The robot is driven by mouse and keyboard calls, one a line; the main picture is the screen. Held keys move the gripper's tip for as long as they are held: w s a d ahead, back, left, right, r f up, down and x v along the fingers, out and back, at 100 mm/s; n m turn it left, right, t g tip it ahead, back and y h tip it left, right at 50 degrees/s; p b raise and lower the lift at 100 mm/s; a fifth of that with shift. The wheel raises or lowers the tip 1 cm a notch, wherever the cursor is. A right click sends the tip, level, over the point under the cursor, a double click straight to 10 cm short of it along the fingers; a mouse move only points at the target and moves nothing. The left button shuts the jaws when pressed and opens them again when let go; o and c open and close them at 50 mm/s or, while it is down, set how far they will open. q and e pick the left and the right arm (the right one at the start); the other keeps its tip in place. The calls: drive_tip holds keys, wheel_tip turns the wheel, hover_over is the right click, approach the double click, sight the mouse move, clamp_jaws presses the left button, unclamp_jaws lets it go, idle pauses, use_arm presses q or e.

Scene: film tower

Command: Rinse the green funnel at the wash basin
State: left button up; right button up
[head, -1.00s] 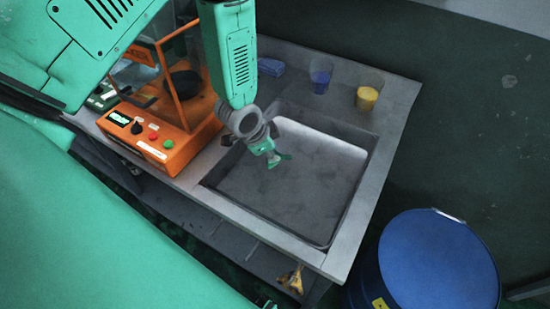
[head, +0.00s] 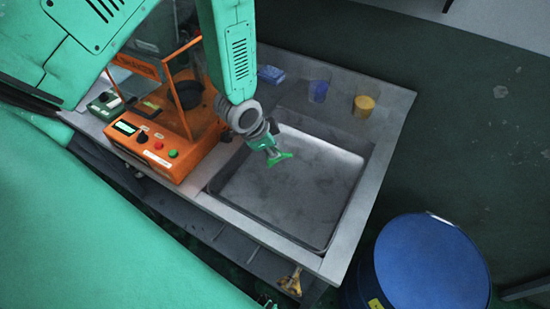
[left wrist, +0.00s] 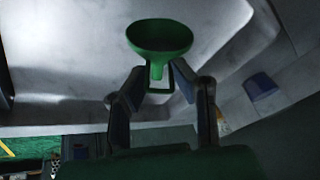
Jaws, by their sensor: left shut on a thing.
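The green funnel (head: 279,158) is held by my left gripper (head: 268,148) over the wash basin (head: 300,185). In the left wrist view the funnel (left wrist: 159,38) shows its wide mouth, and the two fingers of my left gripper (left wrist: 158,80) are closed on its narrow lower part. The basin (left wrist: 60,60) is a grey metal sink set in the counter, and its floor looks bare. The funnel's height above the basin floor is hard to judge. My right gripper does not show in either view.
An orange machine (head: 160,150) with a clear-sided frame stands left of the basin. A blue cup (head: 318,92), a yellow cup (head: 364,105) and a blue block (head: 271,74) stand on the counter behind the basin. A blue barrel (head: 430,265) stands on the floor at right.

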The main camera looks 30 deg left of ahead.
use_arm(q)
drive_tip(key=shift+r+p, duration=2.2)
drive_tip(key=shift+r, duration=1.8)
drive_tip(key=shift+r, duration=0.1)
drive_tip(key=shift+r, duration=1.9)
